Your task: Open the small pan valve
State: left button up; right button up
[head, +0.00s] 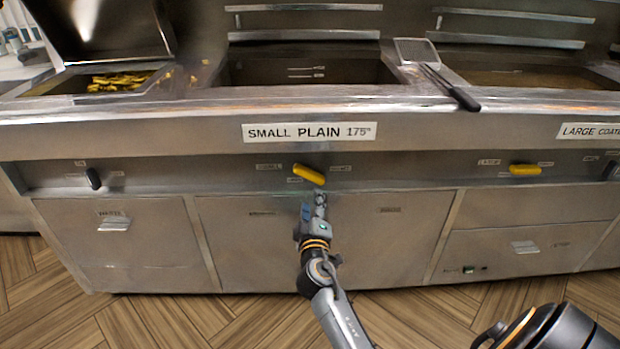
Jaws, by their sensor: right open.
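The small pan valve has a yellow handle (309,174) on the front panel, below the "SMALL PLAIN 175°" label (309,132). The handle lies close to horizontal, with its right end tilted a little down. My right gripper (319,196) is open just below the handle, near its right end. I cannot tell whether the fingers touch the handle. My left gripper is not in view.
Another yellow handle (525,170) sits to the right, under the "LARGE COATED" label (590,131). A black knob (93,178) is at the left. A basket with a black handle (452,90) lies on the counter. Cabinet doors are below.

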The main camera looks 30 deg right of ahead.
aim_at(310, 179)
jog(key=x, duration=0.7)
jog(key=shift+w+d+b, duration=0.2)
jog(key=shift+w+b, duration=0.05)
jog(key=shift+b, duration=0.05)
jog(key=x, duration=0.3)
jog(key=shift+w+d+b, duration=0.2)
jog(key=shift+w+b, duration=0.05)
jog(key=shift+b, duration=0.05)
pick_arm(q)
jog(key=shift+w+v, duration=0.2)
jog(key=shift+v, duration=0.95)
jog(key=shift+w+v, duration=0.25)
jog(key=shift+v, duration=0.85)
pick_arm(e)
jog(key=shift+w+d, duration=0.25)
jog(key=shift+w, duration=0.2)
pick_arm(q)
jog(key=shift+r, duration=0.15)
pick_arm(e)
grip_shut()
